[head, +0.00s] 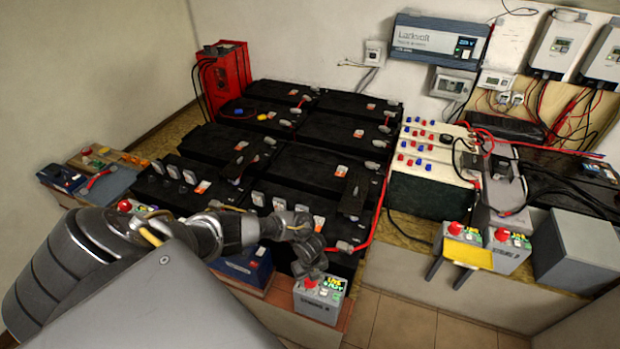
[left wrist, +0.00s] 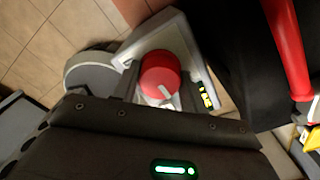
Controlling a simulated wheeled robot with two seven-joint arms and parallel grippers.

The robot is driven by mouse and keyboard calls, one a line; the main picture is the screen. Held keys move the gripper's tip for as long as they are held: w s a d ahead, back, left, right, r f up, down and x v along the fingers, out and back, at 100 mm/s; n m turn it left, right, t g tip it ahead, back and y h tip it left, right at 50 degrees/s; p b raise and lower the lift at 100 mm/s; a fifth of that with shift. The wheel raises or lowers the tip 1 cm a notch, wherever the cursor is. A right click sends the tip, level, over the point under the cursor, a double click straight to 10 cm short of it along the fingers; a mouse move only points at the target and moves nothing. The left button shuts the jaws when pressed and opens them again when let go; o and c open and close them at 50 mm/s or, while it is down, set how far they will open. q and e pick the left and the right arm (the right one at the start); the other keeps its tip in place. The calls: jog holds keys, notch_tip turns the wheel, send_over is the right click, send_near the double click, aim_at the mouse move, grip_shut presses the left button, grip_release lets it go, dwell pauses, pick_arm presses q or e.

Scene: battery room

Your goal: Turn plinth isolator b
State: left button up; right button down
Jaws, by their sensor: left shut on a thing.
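The plinth isolator b is a small grey box (head: 319,305) at the front edge of the plinth, with a red rotary knob (head: 310,283) and a lit yellow-green display on top. Its front lettering is too small to read surely. In the left wrist view the round red knob (left wrist: 160,75) shows a pale pointer line toward the lower edge, and the box's pale rim (left wrist: 185,38) surrounds it. My left gripper (head: 312,270) reaches down over the box and is shut on the knob. My right gripper is not in view.
Black batteries (head: 318,163) stand close behind the box. A blue-topped box (head: 243,266) sits to its left. Similar red-knobbed grey boxes (head: 509,252) stand at the right, beside a yellow piece with two dark prongs (head: 468,253). Tiled floor (head: 400,322) is clear in front.

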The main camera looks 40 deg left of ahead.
pick_arm(q)
jog(key=o, duration=1)
notch_tip(320, 180, up, 11)
jog(key=p, duration=0.1)
jog(key=shift+f, duration=0.1)
